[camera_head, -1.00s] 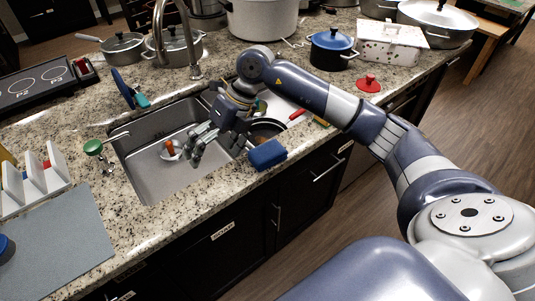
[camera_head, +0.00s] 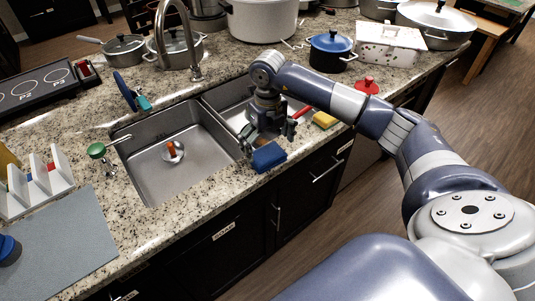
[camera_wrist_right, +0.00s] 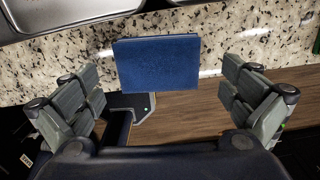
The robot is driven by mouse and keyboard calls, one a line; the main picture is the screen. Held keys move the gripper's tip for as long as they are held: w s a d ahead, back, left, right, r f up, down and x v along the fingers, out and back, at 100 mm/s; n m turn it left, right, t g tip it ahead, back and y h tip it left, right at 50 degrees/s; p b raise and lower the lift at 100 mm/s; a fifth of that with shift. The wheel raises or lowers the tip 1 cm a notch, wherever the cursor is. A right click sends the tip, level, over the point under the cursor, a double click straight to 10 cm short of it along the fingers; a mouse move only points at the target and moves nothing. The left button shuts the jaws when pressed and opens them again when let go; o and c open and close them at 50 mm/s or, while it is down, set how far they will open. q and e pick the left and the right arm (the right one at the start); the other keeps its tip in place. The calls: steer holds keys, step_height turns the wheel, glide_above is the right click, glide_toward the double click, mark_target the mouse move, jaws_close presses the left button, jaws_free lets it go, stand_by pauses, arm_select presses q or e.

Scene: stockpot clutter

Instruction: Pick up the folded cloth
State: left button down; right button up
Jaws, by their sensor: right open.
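The folded cloth (camera_head: 268,157) is a dark blue block-like bundle at the front edge of the granite counter, in front of the sink. In the right wrist view the cloth (camera_wrist_right: 157,64) lies ahead of the fingers, roughly centred between them, its near edge out over the counter's edge. My right gripper (camera_head: 266,140) is above and just behind the cloth in the head view. Its fingers also show in the right wrist view (camera_wrist_right: 160,100), spread wide with nothing between them. My left gripper is not in view.
A double sink (camera_head: 165,190) lies left of and behind the cloth, with an orange-and-white item (camera_head: 171,150) in its left basin. A yellow sponge (camera_head: 324,120) sits on the counter to the right. A tall faucet (camera_head: 192,45) stands behind the sink.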

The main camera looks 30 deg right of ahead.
mark_target(268, 153)
steer(key=shift+f+p, duration=0.5)
steer(key=shift+f, duration=1.35)
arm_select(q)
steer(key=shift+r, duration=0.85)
arm_select(e)
steer(key=shift+a, duration=0.1)
steer(key=c, duration=1)
steer(key=shift+w+r+b, duration=0.1)
steer(key=shift+r+b, duration=0.35)
steer(key=shift+r, duration=0.1)
step_height(268, 153, up, 2)
steer(key=shift+r+b, duration=0.15)
steer(key=shift+b, duration=0.6)
arm_select(q)
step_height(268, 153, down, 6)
steer(key=b, duration=0.4)
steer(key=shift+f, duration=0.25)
arm_select(e)
steer(key=shift+s+a+r, duration=0.3)
steer(key=shift+s+a, duration=1.1)
steer(key=shift+s, duration=0.9)
steer(key=shift+s+a+r, duration=0.25)
steer(key=shift+s+a, duration=1.1)
steer(key=shift+s, duration=1)
steer(key=shift+s+a+r, duration=0.3)
steer(key=shift+s+a, duration=1.1)
steer(key=shift+s, duration=0.9)
